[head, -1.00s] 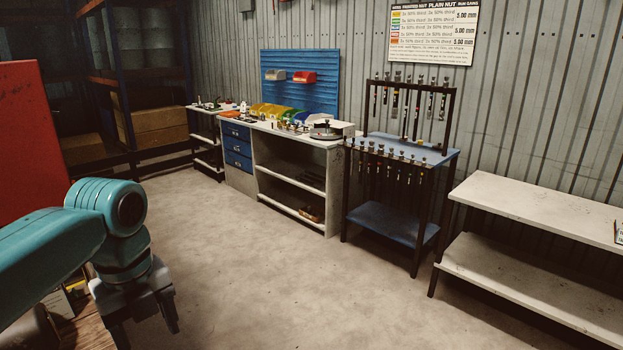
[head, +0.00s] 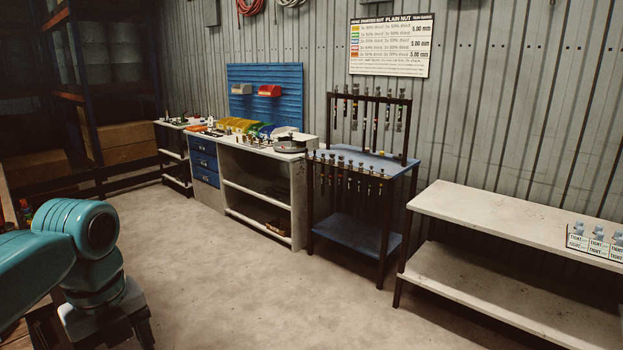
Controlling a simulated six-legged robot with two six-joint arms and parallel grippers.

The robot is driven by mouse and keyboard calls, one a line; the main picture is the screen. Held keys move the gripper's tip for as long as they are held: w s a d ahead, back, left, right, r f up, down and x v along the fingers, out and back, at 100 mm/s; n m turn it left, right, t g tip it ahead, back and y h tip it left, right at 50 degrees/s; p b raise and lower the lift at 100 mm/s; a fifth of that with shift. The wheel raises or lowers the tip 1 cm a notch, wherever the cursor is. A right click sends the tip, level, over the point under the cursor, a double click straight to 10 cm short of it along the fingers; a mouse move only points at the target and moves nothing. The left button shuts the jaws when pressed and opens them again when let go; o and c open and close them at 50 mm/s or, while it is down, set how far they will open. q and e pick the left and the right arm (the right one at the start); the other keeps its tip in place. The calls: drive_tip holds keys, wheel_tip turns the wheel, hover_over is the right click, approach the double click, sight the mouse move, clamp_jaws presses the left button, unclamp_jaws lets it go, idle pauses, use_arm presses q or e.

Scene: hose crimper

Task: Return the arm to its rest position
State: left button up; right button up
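My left arm comes in at the lower left, teal with a dark gripper (head: 108,322) pointing down. The gripper's lower part is cut off by the bottom edge of the picture. Its fingers stand apart with nothing seen between them, though the tips are out of view. It hangs in front of the bare floor, away from the benches. My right arm and gripper are not in view.
A white bench (head: 490,215) with small labelled boxes (head: 596,240) stands at the right. A blue-topped tool rack (head: 365,162), a workbench (head: 297,205) and shelving (head: 85,100) line the wall. The floor (head: 220,280) between is clear.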

use_arm(q)
drive_tip(key=d+f+n+h, duration=0.1)
drive_tip(key=d+f+n, duration=0.3)
drive_tip(key=f, duration=0.6)
drive_tip(key=d+f+n+h, duration=0.1)
drive_tip(key=d+f+n, duration=0.25)
drive_tip(key=f, duration=0.65)
drive_tip(key=d+f+n+h, duration=0.1)
drive_tip(key=d+f+n, duration=0.35)
drive_tip(key=f, duration=0.55)
drive_tip(key=s+d+f+n+h, duration=0.1)
drive_tip(key=s+d+f+n, duration=0.2)
drive_tip(key=s+f+n, duration=1.1)
drive_tip(key=shift+s+d+f+n, duration=0.2)
drive_tip(key=shift+s+d+n, duration=0.2)
drive_tip(key=shift+n, duration=0.7)
